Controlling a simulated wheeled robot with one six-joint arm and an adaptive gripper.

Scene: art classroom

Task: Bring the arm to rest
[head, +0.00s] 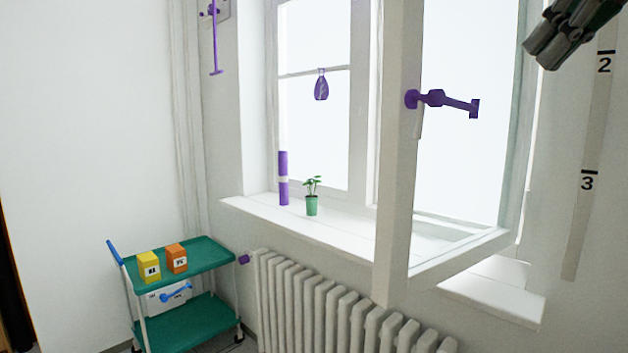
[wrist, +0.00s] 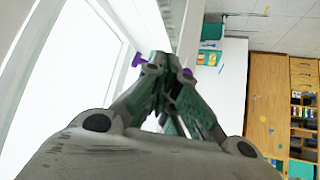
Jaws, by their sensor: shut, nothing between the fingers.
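My gripper (head: 545,45) shows at the top right corner of the head view, in front of the wall to the right of the open window sash. It also shows in the wrist view (wrist: 172,62), where its fingers come together with nothing between them. The open sash (head: 395,150) with a purple handle (head: 440,99) stands out into the room, to the left of my gripper in the head view. I cannot tell how far apart they are. In the wrist view a bright window pane (wrist: 70,70) lies to the left of the fingers.
A white sill (head: 300,228) bears a green potted plant (head: 312,203) and a purple tube (head: 283,178). A radiator (head: 320,300) stands below. A green cart (head: 205,258) with a yellow box (head: 148,267) and an orange box (head: 177,259) is at the lower left.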

